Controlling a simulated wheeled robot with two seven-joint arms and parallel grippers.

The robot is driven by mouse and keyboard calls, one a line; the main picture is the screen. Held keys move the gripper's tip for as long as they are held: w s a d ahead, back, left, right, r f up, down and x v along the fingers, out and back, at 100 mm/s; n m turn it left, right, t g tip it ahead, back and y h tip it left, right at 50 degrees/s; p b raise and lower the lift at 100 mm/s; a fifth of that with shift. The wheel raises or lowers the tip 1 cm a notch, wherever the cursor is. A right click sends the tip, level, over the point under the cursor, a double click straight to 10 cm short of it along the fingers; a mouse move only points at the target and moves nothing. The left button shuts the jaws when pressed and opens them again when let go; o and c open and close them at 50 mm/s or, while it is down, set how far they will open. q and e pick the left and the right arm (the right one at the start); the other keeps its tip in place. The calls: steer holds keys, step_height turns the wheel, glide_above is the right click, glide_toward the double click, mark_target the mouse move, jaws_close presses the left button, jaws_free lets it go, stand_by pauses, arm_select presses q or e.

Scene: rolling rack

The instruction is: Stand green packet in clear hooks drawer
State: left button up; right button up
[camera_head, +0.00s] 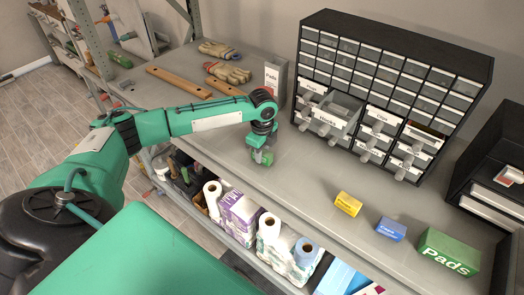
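The clear drawer labelled Hooks (336,114) is pulled out from the lower left part of the black drawer cabinet, and its open top shows. My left gripper (262,152) points down over the grey shelf top, to the left of and nearer than this drawer. A small green packet (263,158) shows at its fingertips, and the fingers appear closed on it. The fingers partly cover the packet. It is outside the drawer, close to the shelf surface; I cannot tell whether it touches. My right gripper is not in view.
The black cabinet (398,48) has several other labelled drawers with clear pulls. A yellow box (348,204), a blue box (391,229) and a larger green Pads box (449,252) stand along the front of the shelf.

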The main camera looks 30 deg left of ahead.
arm_select(q)
steer(key=o, duration=0.4)
steer(key=shift+o, duration=0.2)
steer(key=shift+f+b, duration=0.15)
steer(key=shift+b, duration=0.5)
step_height(320, 180, up, 4)
steer(key=b, duration=0.3)
steer(key=shift+a, duration=0.15)
step_height(320, 180, up, 10)
steer(key=b, duration=0.1)
steer(key=shift+s+b, duration=0.15)
steer(key=shift+b, duration=0.25)
